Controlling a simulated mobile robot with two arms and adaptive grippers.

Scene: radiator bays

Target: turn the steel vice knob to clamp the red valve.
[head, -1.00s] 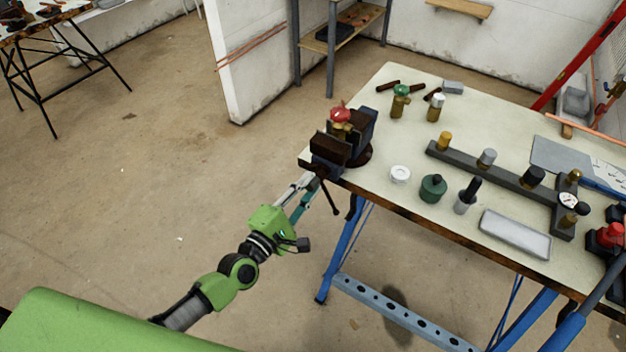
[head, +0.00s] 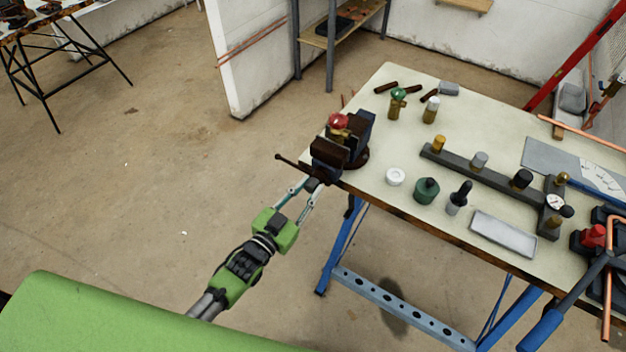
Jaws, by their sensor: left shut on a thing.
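The vice (head: 326,151), dark brown and blue, is mounted at the near left corner of the workbench. The red valve (head: 338,121), with a red cap and brass body, stands upright at the vice jaws; its lower part is hidden, and I cannot tell whether both jaws touch it. The steel vice knob (head: 313,184) is at the vice's front end, with a dark handle bar (head: 290,163) sticking out to the upper left. My left gripper (head: 312,186) is shut on the knob from the front, one finger on each side. My right gripper is not in view.
Floor left of the bench is clear.

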